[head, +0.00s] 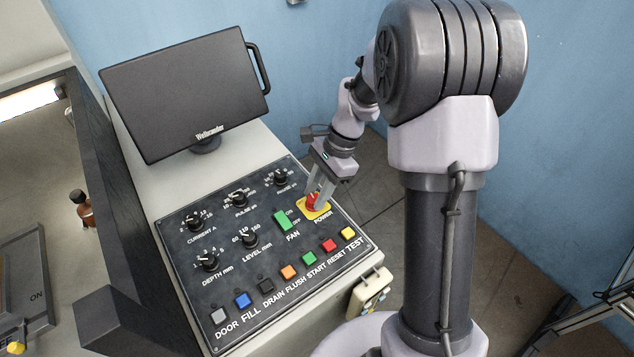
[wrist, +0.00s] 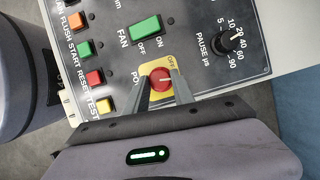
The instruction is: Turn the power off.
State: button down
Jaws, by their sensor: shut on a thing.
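The power switch is a red rotary knob (head: 312,202) on a yellow plate (head: 324,211) at the right edge of the dark control panel. In the wrist view the red knob (wrist: 160,79) shows a pale line across its face, and "OFF" is printed on the yellow plate (wrist: 171,63) beside it. I cannot tell which position the line marks. My gripper (head: 316,194) reaches down to the knob. In the wrist view its two fingers (wrist: 163,88) are shut on the knob, one on each side, and hide part of the plate and the POWER label.
A green FAN rocker (head: 282,220) sits close to the left of the knob. A row of coloured buttons (head: 309,258) runs along the panel's front, and several black dials (head: 237,198) stand behind. A dark monitor (head: 185,95) stands at the back. A pale handheld box (head: 370,291) hangs at the side.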

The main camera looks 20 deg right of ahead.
jog(key=n+g+p, duration=0.1)
jog(key=n+p, duration=0.1)
jog(key=n+g+h+p, duration=0.1)
jog(key=n+p, duration=0.2)
jog(key=shift+w+a+r+n, duration=0.1)
jog(key=shift+w+r+n, duration=0.1)
jog(key=shift+n, duration=0.1)
jog(key=shift+a+f+n+g+h+p, duration=0.1)
jog(key=shift+n+g+h+p, duration=0.2)
jog(key=shift+n+p, duration=0.7)
jog(key=shift+f+n+g+h+p, duration=0.1)
jog(key=shift+n+g+h+p, duration=0.15)
jog(key=shift+n+p, duration=0.75)
jog(key=shift+n, duration=0.3)
jog(key=c, duration=1.1)
grip_release()
jog(key=shift+w, duration=0.1)
jog(key=p+v, duration=0.2)
jog(key=v, duration=0.6)
jog(key=p+v, duration=0.2)
jog(key=v, duration=0.7)
jog(key=shift+a+r, duration=0.2)
jog(key=shift+r, duration=0.05)
